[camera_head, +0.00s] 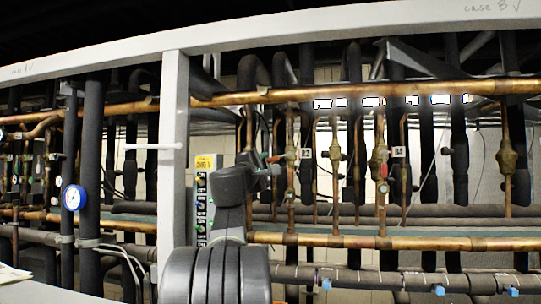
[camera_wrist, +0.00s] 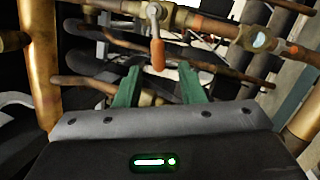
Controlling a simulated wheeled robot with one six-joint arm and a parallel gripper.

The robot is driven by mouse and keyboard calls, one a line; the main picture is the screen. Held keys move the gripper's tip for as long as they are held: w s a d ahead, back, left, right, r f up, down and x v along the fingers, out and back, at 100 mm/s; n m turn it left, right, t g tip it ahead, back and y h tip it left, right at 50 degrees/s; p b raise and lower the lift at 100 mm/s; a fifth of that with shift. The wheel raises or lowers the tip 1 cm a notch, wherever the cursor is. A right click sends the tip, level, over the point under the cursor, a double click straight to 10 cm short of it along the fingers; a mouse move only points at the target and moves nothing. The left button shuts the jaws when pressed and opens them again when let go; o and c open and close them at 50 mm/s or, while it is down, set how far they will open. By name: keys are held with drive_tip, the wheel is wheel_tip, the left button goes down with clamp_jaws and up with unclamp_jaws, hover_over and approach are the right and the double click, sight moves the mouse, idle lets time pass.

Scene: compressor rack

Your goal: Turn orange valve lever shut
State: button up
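The orange valve lever (camera_wrist: 158,55) hangs down from a brass valve (camera_wrist: 155,12) on a copper pipe in the wrist view. No contact with the lever shows. In the head view my gripper (camera_head: 268,168) is a dark shape in front of the pipes, and its fingers are hard to make out. A small red-orange spot (camera_head: 274,159) shows beside it; I cannot tell whether it is the lever.
A thick copper pipe (camera_wrist: 41,65) stands close at the left in the wrist view. Another pipe (camera_wrist: 306,115) is at the right. In the head view a white post (camera_head: 173,150), a gauge (camera_head: 74,197) and several vertical pipes surround my arm.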

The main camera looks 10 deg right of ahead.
sight(271, 161)
drive_tip(key=p+x, duration=0.1)
drive_tip(key=x, duration=0.3)
drive_tip(key=shift+s+r+p, duration=0.1)
drive_tip(key=shift+r+p, duration=0.15)
drive_tip(key=shift+p, duration=0.1)
drive_tip(key=shift+w+d, duration=0.4)
drive_tip(key=shift+w, duration=0.1)
drive_tip(key=shift+c, duration=0.5)
clamp_jaws()
